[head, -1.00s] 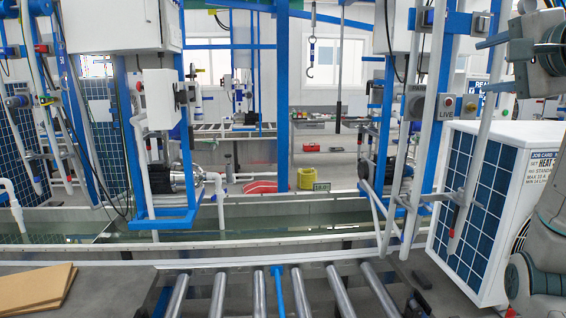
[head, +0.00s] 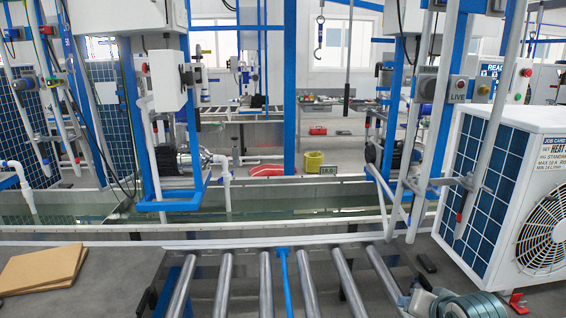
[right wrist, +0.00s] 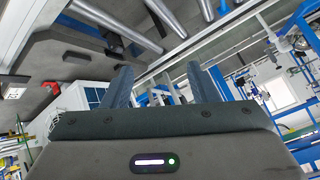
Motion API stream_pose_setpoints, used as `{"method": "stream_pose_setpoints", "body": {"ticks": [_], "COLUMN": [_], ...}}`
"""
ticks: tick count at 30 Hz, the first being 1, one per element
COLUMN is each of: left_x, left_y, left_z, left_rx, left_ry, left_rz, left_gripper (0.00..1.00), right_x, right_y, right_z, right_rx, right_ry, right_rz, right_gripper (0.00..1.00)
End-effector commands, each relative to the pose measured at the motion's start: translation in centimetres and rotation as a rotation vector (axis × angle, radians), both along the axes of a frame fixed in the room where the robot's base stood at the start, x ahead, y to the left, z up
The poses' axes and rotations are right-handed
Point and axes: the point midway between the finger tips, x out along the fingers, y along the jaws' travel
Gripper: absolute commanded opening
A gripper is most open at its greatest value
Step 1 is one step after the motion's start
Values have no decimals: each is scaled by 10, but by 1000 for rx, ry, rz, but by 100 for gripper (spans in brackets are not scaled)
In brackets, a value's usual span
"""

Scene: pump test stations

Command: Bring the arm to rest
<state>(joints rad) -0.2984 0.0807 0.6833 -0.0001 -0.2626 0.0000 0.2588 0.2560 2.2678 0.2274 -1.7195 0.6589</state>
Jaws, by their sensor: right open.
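My right gripper (right wrist: 161,84) shows in the right wrist view, its two dark fingers apart with nothing held between them. In the head view, only a grey-green part of my right arm shows at the bottom right edge, in front of the white heat-pump unit and beside the rollers. My left gripper and left arm are in neither current view.
A roller conveyor (head: 265,285) fills the bottom middle. A water trough (head: 270,205) lies behind it. The white heat-pump unit (head: 520,160) stands on the right. Brown boards (head: 45,268) lie at the left. A hook (head: 319,42) hangs at the back.

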Motion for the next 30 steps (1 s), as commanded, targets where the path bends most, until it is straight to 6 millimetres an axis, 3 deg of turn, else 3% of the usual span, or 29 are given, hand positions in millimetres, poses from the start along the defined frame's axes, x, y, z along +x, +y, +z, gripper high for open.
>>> {"method": "stream_pose_setpoints", "body": {"ticks": [1, 3, 12, 18, 27, 28, 30], "left_x": [-1, -3, -16, -19, -16, -15, -11], "left_y": [0, 0, 0, 0, 0, 0, 0], "left_z": [0, 0, -1, -1, -1, -1, -1], "left_rx": [0, 0, 1, 1, 1, 1, 0], "left_ry": [1, 4, 21, 24, 19, 18, 13], "left_rz": [0, 0, 1, 1, 0, 0, 0], "left_gripper": [36, 36, 36, 36, 36, 36, 36], "right_x": [-18, -41, -156, -217, -282, -288, -276], "right_y": [3, 6, 14, 17, 18, 18, 16], "right_z": [-26, -55, -149, -178, -198, -201, -222], "right_rx": [-28, -72, -239, -310, -375, -380, -377], "right_ry": [41, 88, 281, 374, 472, 482, 484], "right_rz": [26, 66, 252, 352, 460, 469, 465], "right_gripper": [54, 54, 54, 54, 54, 54, 54]}}
